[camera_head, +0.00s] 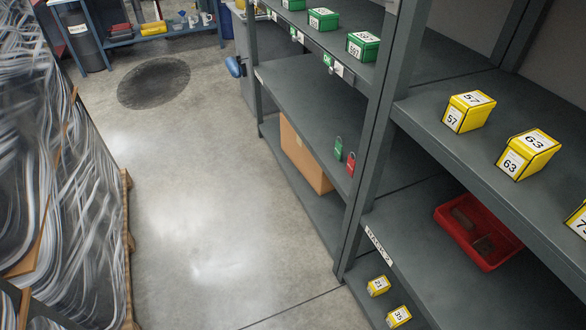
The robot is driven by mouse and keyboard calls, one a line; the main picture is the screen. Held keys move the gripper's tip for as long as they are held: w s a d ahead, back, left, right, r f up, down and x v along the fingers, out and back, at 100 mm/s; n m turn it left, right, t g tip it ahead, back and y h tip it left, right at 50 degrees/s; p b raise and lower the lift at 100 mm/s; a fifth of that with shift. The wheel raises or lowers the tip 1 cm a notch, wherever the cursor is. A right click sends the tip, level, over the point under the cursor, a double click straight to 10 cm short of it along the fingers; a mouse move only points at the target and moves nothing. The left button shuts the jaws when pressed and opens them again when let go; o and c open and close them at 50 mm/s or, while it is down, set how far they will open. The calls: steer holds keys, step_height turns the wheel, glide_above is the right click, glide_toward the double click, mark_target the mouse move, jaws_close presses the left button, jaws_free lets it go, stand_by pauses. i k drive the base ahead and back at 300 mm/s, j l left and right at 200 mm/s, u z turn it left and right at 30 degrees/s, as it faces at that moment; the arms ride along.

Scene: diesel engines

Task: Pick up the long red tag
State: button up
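A small upright red item (350,164), shaped like a padlock or tag with a darker top, is at the front edge of the middle shelf in the centre bay. It is too small to tell whether it is the long red tag. A similar green item (338,149) is just to its left. No other thing in view is clearly a long red tag. My gripper is not in view.
Grey shelving (455,150) fills the right side, with yellow numbered boxes (468,111), green boxes (363,45) and a red bin (478,232). A wrapped pallet (60,190) stands left. Clear concrete floor (220,200) lies between, with a dark round patch (153,83).

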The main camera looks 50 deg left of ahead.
mark_target(350, 168)
steer(key=k+u, duration=0.1)
steer(key=u, duration=1.3)
steer(key=i+j, duration=0.3)
steer(key=i+j+z, duration=0.1)
steer(key=i+j, duration=0.2)
steer(key=j, duration=0.15)
steer(key=i+j, duration=0.3)
steer(key=i+j+z, duration=0.1)
steer(key=i+j, duration=0.15)
steer(key=j, duration=0.2)
steer(key=i+j, duration=0.3)
steer(key=i+j+z, duration=0.15)
steer(key=j, duration=0.4)
steer(key=i, duration=0.1)
